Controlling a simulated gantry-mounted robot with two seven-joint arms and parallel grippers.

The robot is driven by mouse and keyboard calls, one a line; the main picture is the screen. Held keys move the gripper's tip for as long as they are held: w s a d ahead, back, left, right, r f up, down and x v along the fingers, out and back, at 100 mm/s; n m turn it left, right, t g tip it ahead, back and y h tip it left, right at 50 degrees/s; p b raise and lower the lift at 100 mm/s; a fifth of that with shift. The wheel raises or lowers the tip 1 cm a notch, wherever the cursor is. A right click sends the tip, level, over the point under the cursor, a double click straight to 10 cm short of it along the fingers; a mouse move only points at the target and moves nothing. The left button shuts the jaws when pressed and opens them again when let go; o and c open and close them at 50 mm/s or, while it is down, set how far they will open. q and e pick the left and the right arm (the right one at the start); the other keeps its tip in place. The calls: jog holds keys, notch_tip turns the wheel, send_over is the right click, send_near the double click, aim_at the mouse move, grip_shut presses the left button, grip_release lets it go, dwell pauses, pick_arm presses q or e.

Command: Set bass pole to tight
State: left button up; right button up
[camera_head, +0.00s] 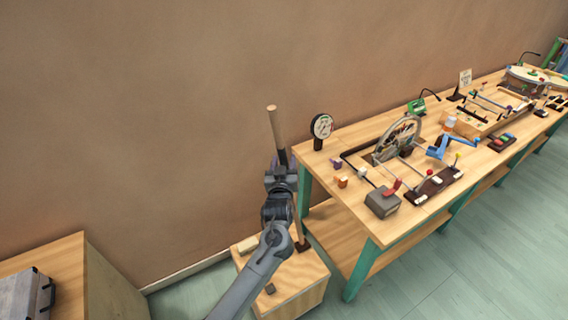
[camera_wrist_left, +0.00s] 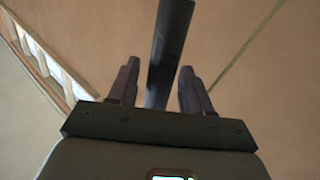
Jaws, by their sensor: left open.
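The bass pole stands nearly upright above a wooden box (camera_head: 309,271), with a light wooden top end (camera_head: 274,122) and a dark section below it. My left gripper (camera_head: 281,166) is at that dark section, and my arm hides part of the pole beneath. In the left wrist view the dark pole (camera_wrist_left: 169,45) passes between the two fingers of my left gripper (camera_wrist_left: 157,80). The fingers are open, with a gap visible on the right side of the pole. My right gripper is not in view.
A long workbench (camera_head: 420,222) with green legs stands to the right, carrying a spoked wheel (camera_head: 397,139), a round dial (camera_head: 321,127) and a grey box (camera_head: 382,202). A wooden cabinet (camera_head: 50,256) stands at lower left. A bare brown wall is behind the pole.

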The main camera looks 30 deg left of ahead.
pick_arm(q)
grip_shut()
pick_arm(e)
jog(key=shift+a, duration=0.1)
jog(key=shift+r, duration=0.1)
